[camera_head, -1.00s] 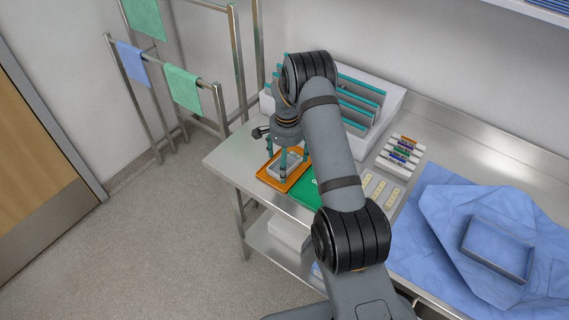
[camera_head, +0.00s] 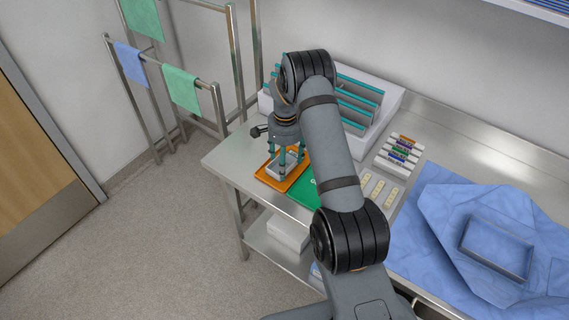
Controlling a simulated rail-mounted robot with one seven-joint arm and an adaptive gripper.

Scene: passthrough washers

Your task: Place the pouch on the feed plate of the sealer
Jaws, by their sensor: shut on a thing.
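My gripper (camera_head: 289,172), with teal fingers, points down over an orange tray (camera_head: 262,178) near the left end of the steel table. It is shut on a small pale, box-like item (camera_head: 280,171) at the tray. I cannot tell whether this item is the pouch, or whether it touches the tray. I cannot make out a sealer or its feed plate; my arm hides part of the table.
A white rack with teal dividers (camera_head: 372,95) stands behind my arm. A green tray (camera_head: 305,195) lies beside the orange one. Small coloured items (camera_head: 400,152) sit in a white holder.

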